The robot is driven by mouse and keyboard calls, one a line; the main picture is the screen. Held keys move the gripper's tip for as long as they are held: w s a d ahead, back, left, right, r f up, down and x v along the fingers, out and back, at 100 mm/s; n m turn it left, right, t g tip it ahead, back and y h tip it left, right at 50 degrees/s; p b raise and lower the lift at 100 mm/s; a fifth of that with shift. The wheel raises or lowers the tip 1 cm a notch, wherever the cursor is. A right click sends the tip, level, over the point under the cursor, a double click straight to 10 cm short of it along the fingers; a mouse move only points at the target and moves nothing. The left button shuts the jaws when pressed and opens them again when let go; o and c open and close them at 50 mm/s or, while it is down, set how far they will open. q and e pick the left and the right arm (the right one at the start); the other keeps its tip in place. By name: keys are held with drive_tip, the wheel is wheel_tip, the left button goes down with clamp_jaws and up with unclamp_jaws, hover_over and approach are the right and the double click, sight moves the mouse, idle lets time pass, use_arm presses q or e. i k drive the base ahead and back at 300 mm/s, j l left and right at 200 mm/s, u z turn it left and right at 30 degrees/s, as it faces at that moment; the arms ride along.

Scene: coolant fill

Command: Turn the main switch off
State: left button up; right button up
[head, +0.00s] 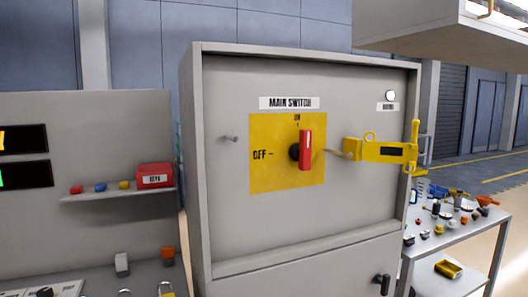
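The main switch's red handle (305,150) stands upright on a yellow plate (260,175), in line with the ON mark above it. The OFF mark (263,155) is to its left. A black round hub shows behind the handle's left side. A label reading MAIN SWITCH (289,103) is above the plate, on the grey cabinet (225,230). Neither of my grippers shows in the head view, and nothing touches the handle's upright faces.
A yellow latch-like fitting (415,140) sits at the cabinet's right side, with a thin piece reaching toward the switch. A small peg (229,139) projects left of the plate. A red box (155,176) stands on the left shelf. A cluttered table (465,237) is at right.

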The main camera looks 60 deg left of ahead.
sight(300, 152)
drive_tip(key=u, duration=1.45)
